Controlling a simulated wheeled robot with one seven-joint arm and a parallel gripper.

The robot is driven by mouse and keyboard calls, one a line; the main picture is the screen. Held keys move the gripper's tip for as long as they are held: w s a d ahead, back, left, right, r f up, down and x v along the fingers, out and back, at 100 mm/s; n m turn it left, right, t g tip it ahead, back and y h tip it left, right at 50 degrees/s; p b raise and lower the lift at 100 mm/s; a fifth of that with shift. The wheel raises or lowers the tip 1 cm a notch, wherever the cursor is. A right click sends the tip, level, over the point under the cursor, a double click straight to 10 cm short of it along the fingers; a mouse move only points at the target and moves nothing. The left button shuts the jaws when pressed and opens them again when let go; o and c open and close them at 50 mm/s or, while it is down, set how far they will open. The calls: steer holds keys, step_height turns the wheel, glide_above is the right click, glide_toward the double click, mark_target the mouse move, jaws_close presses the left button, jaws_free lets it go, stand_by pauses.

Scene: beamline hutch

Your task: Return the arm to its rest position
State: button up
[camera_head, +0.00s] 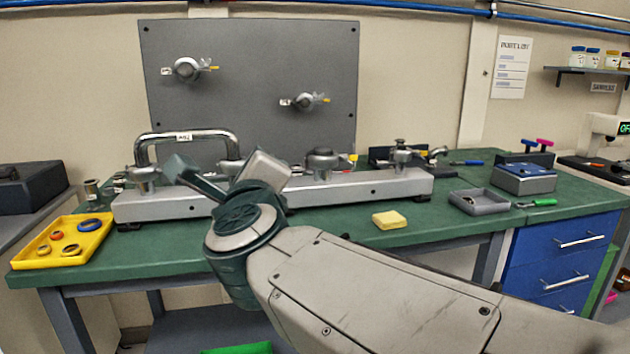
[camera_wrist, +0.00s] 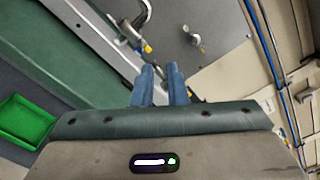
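My arm reaches in from the lower right of the head view and bends at a dark green joint in front of the long metal rail (camera_head: 360,188) on the bench. My gripper (camera_wrist: 160,68) shows in the wrist view as two blue fingers side by side with a narrow gap between them. I see nothing held between them. The fingers point toward the grey back panel (camera_wrist: 190,22) and a fitting with a yellow tip (camera_wrist: 147,48). In the head view the fingertips cannot be made out clearly.
The green bench (camera_head: 440,225) carries a yellow tray (camera_head: 35,262) with rings, a yellow block (camera_head: 389,220), a grey tray (camera_head: 480,209) and a blue-grey box (camera_head: 523,178). A chrome handle (camera_head: 185,135) rises above the rail. A green bin (camera_wrist: 25,122) lies below in the wrist view.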

steer(key=s+d+f+n+g+h+p, duration=0.1)
steer(key=s+d+f+n+g+p, duration=0.2)
steer(key=d+n+p, duration=0.4)
steer(key=s+d+f+n+g+h+p, duration=0.1)
steer(key=s+d+f+n+g+p, duration=0.2)
steer(key=s+d+n+g+p, duration=0.3)
steer(key=s+d+f+n+g+h+p, duration=0.2)
steer(key=s+d+f+n+g+p, duration=0.1)
steer(key=d+n+p, duration=0.5)
steer(key=s+d+n+g, duration=0.1)
steer(key=d+g, duration=0.1)
steer(key=d, duration=0.1)
steer(key=shift+s+d+f+g, duration=0.25)
steer(key=shift+s+g, duration=0.15)
